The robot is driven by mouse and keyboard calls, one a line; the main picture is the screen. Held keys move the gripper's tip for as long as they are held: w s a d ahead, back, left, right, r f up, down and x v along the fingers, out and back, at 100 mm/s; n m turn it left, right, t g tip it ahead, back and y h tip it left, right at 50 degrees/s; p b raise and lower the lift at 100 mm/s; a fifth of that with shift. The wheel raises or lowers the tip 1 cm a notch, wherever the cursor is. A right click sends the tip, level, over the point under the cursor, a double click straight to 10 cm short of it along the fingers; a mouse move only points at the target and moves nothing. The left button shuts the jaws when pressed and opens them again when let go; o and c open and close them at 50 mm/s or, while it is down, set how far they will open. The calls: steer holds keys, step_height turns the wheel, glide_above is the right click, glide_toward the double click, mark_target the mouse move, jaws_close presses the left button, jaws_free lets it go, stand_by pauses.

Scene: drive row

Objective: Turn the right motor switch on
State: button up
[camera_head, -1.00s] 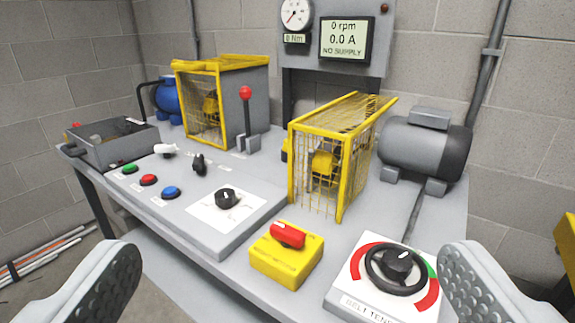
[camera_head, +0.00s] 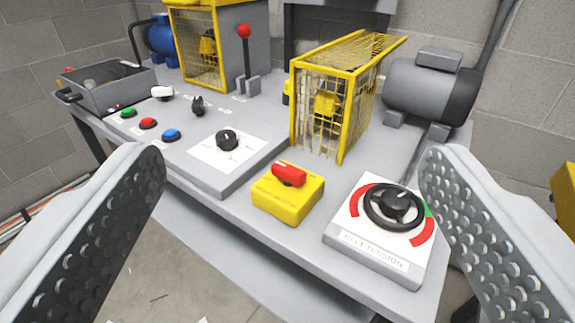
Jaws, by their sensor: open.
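The likely right motor switch is a red rotary handle (camera_head: 289,173) on a yellow box (camera_head: 288,203) at the bench's front edge. Its handle lies slanted across the box top; the label on the box cannot be read. A grey motor (camera_head: 430,88) sits at the back right, behind the yellow box. My gripper (camera_head: 290,165) is open and empty, with one finger at each side of the picture. The yellow box shows between the fingers, farther off, and neither finger appears to touch it.
The belt tension wheel (camera_head: 394,207) stands right of the yellow box, near my right finger. A panel with a black knob (camera_head: 227,140) lies to the left. A yellow mesh guard (camera_head: 335,100) stands behind. A red-topped lever (camera_head: 245,60) and grey tray (camera_head: 108,88) are farther back.

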steer(key=shift+w, duration=0.45)
steer(key=c, duration=0.3)
steer(key=w+n+g, duration=0.1)
steer(key=w+g, duration=0.1)
steer(key=w, duration=0.2)
steer(key=w+n+g, duration=0.2)
steer(key=w+g, duration=0.1)
steer(key=w, duration=0.2)
steer(key=w+n+g, duration=0.1)
steer(key=w+g, duration=0.1)
steer(key=w, duration=0.3)
steer(key=shift+f+n, duration=0.25)
steer(key=shift+n, duration=0.15)
steer(key=c, duration=0.4)
steer(key=n+g, duration=0.6)
steer(key=g, duration=0.4)
glide_above(288, 168)
steer(key=shift+f, duration=2.7)
step_height(288, 168, down, 17)
steer(key=shift+r, duration=0.1)
steer(key=c, duration=1)
